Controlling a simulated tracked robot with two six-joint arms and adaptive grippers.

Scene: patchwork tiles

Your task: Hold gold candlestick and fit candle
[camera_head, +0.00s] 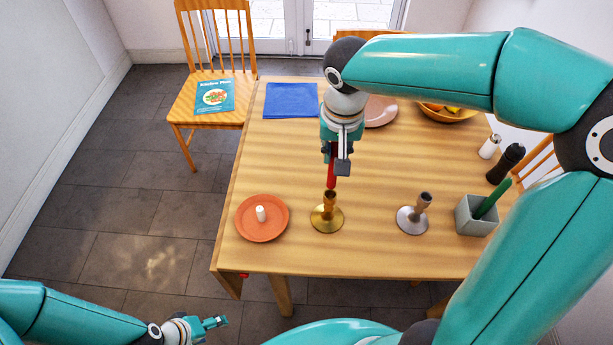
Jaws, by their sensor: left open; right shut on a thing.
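The gold candlestick (327,217) stands upright on the wooden table, near its front edge. My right gripper (338,165) is shut on a red candle (331,176) and holds it upright over the gold candlestick. The candle's lower end is at or just above the candlestick's cup; I cannot tell whether they touch. My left gripper (216,322) is open and empty at the lower left, off the table and well away from the candlestick. A silver candlestick (412,219) stands to the right of the gold one.
An orange plate (250,232) with a short white candle (260,213) lies left of the gold candlestick. A grey planter (474,219), a dark pepper mill (503,167) and a white shaker (489,147) stand at right. A blue mat (291,100) lies behind. The table's middle is clear.

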